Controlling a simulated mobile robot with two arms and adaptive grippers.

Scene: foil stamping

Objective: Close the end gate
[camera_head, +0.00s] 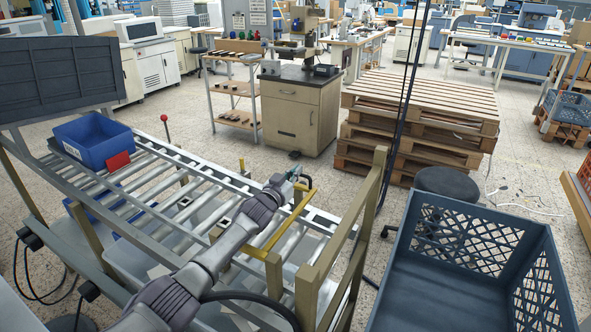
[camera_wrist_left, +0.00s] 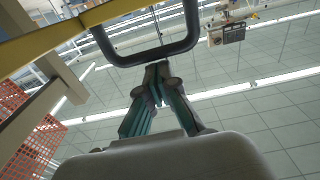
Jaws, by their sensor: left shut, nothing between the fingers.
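The end gate shows as a yellow bar frame (camera_head: 291,220) across the near right end of the roller conveyor (camera_head: 190,205). My left arm reaches over the rollers from the bottom of the head view, and my left gripper (camera_head: 297,177) is at the far end of the yellow frame. In the left wrist view, the left gripper's teal fingers (camera_wrist_left: 158,72) are shut and empty. Their tips are close to a dark rounded loop (camera_wrist_left: 150,55); I cannot tell if they touch. A yellow bar (camera_wrist_left: 75,28) crosses the upper left there. My right gripper is not in view.
A blue bin (camera_head: 93,140) with a red card sits on the conveyor's far left. A large dark blue crate (camera_head: 470,230) fills the lower right. Stacked wooden pallets (camera_head: 420,110) and a black stool (camera_head: 447,182) stand beyond the conveyor. Open floor lies between conveyor and pallets.

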